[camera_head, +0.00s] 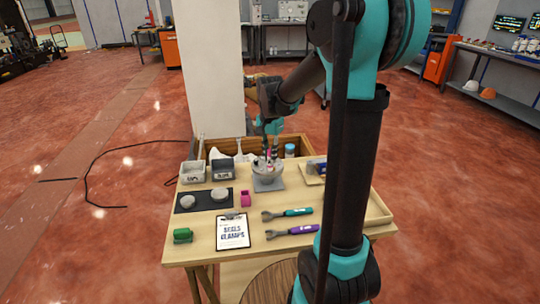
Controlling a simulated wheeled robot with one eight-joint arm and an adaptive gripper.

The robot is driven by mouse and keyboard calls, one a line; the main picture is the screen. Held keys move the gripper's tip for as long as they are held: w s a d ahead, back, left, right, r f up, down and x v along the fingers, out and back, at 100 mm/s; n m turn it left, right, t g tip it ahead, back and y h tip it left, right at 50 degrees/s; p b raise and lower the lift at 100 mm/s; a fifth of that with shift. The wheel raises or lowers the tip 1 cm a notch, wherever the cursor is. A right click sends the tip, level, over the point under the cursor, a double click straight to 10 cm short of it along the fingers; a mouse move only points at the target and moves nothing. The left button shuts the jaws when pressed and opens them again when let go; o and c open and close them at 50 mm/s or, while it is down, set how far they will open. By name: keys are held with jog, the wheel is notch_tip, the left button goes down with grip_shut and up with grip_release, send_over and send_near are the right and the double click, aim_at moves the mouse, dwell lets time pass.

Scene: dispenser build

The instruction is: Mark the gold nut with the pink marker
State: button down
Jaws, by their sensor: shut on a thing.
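My gripper (269,152) is at the back middle of the table, pointing down over a round grey holder (267,172) on a grey square mat. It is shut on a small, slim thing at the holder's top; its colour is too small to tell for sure. Small pinkish and pale spots show at the holder's rim by the fingers. I cannot make out the pink marker for certain. A pink block-like piece (246,198) stands apart on the table, in front and to the left of the holder. I cannot make out a gold nut.
A dark mat (196,207) bears two round grey pieces. A clipboard (233,234), a green piece (182,236), and teal-handled (295,212) and purple-handled (300,229) wrenches lie in front. A wooden tray (378,210) is at right.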

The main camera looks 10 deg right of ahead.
jog(key=shift+r, duration=0.15)
jog(key=shift+r, duration=2.9)
